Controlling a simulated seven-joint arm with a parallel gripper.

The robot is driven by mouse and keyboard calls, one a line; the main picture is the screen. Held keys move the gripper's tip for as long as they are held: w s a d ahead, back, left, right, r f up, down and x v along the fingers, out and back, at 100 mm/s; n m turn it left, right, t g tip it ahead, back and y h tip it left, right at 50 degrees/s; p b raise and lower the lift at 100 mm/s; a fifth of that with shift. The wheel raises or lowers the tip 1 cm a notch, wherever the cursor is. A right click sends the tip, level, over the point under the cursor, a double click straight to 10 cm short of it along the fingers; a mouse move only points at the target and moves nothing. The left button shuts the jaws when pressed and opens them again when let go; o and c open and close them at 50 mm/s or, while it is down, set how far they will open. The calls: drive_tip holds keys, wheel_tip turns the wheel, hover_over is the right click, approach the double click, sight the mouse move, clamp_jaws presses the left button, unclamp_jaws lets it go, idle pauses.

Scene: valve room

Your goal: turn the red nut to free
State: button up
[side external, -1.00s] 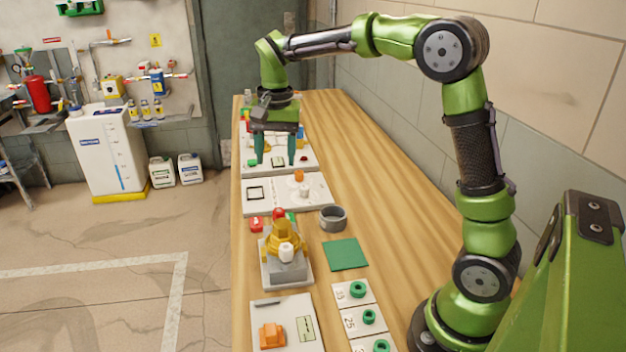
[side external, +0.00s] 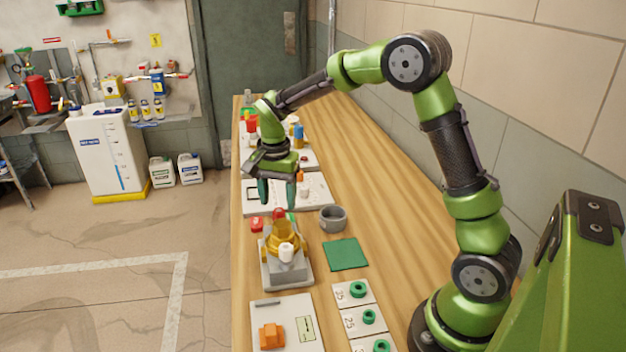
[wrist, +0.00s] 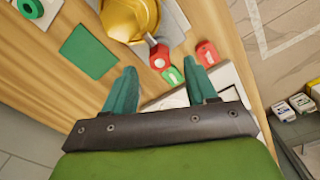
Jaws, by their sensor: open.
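A red nut (side external: 279,213) sits at the far side of a yellow valve body (side external: 285,240) on a grey base (side external: 287,270). In the wrist view the red nut (wrist: 159,57) shows a pale round centre and adjoins the yellow body (wrist: 128,17). In the wrist view the nut appears just beyond and between my fingertips (wrist: 160,65); contact is not visible.
A grey ring (side external: 333,218) and a green mat (side external: 346,254) lie right of the valve. A white panel (side external: 318,188) lies behind my fingers. A panel with an orange block (side external: 272,336) and numbered cards with green rings (side external: 358,290) are nearer. The table's right side is clear.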

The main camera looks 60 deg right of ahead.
sight(279, 210)
drive_tip(key=shift+f, duration=1.75)
drive_tip(key=c, duration=1.1)
drive_tip(key=shift+o, duration=0.2)
